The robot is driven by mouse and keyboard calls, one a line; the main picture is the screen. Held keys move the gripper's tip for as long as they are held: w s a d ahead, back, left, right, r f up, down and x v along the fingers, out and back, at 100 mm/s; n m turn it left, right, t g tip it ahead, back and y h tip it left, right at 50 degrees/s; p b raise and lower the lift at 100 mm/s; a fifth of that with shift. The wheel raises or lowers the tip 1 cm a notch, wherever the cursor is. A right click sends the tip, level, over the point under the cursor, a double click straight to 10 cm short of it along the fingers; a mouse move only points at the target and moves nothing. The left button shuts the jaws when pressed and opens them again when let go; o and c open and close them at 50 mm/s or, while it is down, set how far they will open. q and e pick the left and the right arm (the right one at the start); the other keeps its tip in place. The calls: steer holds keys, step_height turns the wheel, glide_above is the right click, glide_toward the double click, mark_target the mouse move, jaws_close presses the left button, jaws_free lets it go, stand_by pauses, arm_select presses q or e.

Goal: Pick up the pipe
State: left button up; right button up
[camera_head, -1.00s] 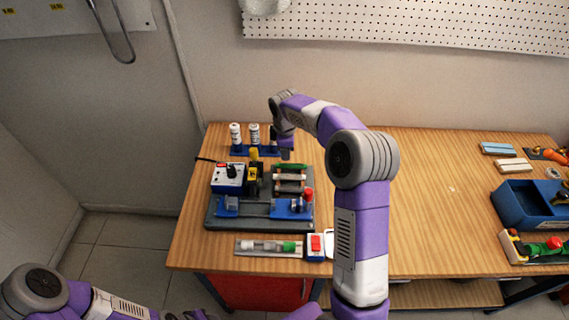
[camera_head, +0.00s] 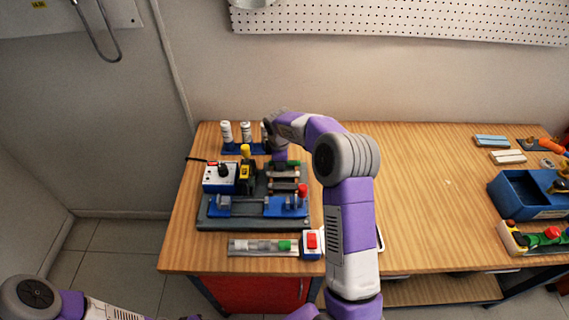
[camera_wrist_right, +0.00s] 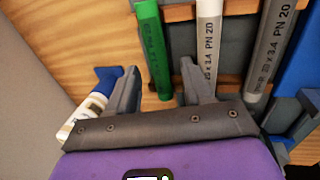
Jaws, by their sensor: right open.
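Several pipes lie side by side on a rack: a green pipe (camera_wrist_right: 153,45), a white pipe (camera_wrist_right: 207,45) and a grey pipe (camera_wrist_right: 270,45). In the head view the green pipe (camera_head: 291,163) is at the rack's far side, partly hidden by my right arm. My right gripper (camera_wrist_right: 160,88) is open, with its fingers on either side of the green pipe's line. The white pipe lies just beyond the right finger. I cannot tell the gripper's height above the pipes. My left arm shows at the lower left, but its gripper is out of view.
White bottles (camera_head: 226,133) stand in a blue holder close behind the rack. A control box (camera_head: 220,178) and a blue clamp fixture (camera_head: 287,206) are beside it. A tray (camera_head: 235,249) and red switch (camera_head: 312,242) lie in front. The bench middle is clear.

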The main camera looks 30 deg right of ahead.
steer(key=shift+r, duration=0.1)
jaws_close()
